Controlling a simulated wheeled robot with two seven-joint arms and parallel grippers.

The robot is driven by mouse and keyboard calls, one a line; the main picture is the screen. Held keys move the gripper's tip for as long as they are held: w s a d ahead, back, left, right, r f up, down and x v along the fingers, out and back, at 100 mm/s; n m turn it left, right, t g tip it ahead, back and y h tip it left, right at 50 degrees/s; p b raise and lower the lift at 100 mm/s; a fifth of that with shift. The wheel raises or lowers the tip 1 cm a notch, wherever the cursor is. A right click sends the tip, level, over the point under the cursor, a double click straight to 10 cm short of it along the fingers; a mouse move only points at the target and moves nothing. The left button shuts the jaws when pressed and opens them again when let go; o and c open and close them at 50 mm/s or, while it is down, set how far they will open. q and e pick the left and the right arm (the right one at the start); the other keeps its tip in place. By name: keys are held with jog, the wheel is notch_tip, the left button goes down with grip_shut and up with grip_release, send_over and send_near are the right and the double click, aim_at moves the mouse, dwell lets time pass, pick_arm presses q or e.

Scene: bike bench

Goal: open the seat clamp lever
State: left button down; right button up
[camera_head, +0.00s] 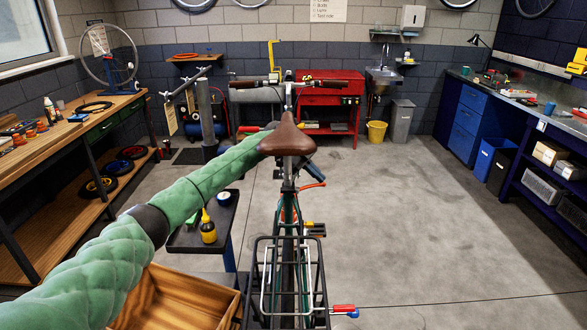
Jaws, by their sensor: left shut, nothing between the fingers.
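The bike stands in the middle, seen from behind, with its brown saddle (286,138) on top of the seat post. An orange-red curved lever (314,186) sticks out to the right, just below the saddle at the seat clamp area. My left arm, in green padding, comes in from the left and passes behind the saddle. My left gripper (316,173) appears as a dark shape right of the seat post, close above the lever. It is shut and empty; the saddle hides part of the wrist. Whether it touches the lever I cannot tell. My right gripper is out of view.
A black rear rack (287,275) stands nearest me. A small dark table (187,238) with a yellow bottle (208,228) and a wooden box (178,300) lie left of the bike. The floor (420,235) to the right is clear. Benches line both walls.

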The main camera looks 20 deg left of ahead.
pick_arm(q)
jog(key=shift+s+d, duration=0.1)
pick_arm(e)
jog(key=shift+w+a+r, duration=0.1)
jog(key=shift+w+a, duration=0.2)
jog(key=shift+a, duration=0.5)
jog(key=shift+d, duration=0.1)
pick_arm(q)
jog(key=shift+s+a+f+p, duration=0.1)
jog(key=shift+s+a+p, duration=0.1)
jog(key=shift+a+p, duration=0.25)
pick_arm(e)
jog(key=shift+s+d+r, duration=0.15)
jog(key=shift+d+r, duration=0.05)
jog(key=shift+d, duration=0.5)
pick_arm(q)
jog(key=shift+a, duration=0.15)
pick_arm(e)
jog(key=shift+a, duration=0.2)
